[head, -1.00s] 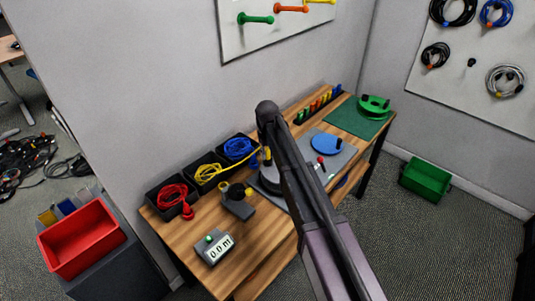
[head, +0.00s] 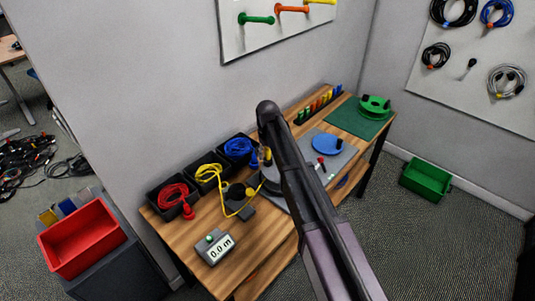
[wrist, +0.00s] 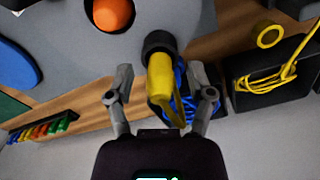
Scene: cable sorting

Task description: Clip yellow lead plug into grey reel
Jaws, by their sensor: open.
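The yellow lead plug (wrist: 160,75), with a black end, is between the fingers of my gripper (wrist: 163,88) in the wrist view. The fingers are spread, with a gap on each side of the plug. In the head view a small yellow piece, probably the plug (head: 267,156), shows beside my arm. The yellow lead (head: 229,213) runs from its black bin across the table towards the grey reel (head: 262,171). The reel is mostly hidden by my arm, and I cannot tell whether the plug sits in its clip. My gripper is hidden in the head view.
Bins with red (head: 172,193) and blue leads (head: 238,149) flank the yellow one. A black guide (head: 239,209) and a length display (head: 215,247) stand in front. A blue disc (head: 326,144) and green reel (head: 375,104) lie to the right.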

